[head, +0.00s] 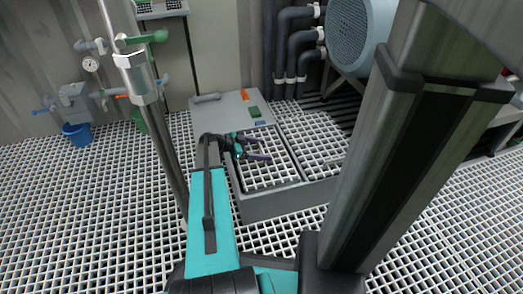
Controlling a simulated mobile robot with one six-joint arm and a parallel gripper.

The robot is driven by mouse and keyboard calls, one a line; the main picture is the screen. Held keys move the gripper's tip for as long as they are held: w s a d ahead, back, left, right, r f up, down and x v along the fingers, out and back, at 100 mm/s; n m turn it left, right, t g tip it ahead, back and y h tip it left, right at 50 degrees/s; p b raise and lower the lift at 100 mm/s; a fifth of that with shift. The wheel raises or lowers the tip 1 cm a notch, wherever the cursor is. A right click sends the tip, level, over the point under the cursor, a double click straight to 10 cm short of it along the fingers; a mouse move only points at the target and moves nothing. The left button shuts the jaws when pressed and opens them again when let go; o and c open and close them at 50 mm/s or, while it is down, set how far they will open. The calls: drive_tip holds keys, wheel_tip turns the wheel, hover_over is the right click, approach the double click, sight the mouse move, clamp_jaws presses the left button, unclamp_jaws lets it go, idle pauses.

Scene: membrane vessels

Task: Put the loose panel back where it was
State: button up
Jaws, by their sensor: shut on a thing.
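My gripper (257,148) is at the end of my teal and grey arm, over the left part of a low grey frame (280,205). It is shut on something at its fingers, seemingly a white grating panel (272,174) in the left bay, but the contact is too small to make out. A second stretch of white grating (318,145) shows in the right bay, beyond a dark divider. My arm hides the frame's left side. I cannot tell from this view whether the left panel lies flat or is raised.
A grey flat top (222,112) with small orange and green items adjoins the frame's back. A metal post (155,120) with a green valve stands left. A blue bucket (78,134) stands by the wall. Dark pipes and a round blue-grey vessel (357,32) are behind. Open grating floor lies left.

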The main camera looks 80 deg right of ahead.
drive_tip(key=shift+f, duration=0.25)
drive_tip(key=o, duration=1.9)
drive_tip(key=shift+o, duration=0.4)
drive_tip(key=shift+f, duration=0.1)
drive_tip(key=p+v, duration=0.2)
drive_tip(key=v, duration=0.4)
drive_tip(key=shift+v, duration=0.8)
drive_tip(key=shift+p, duration=0.35)
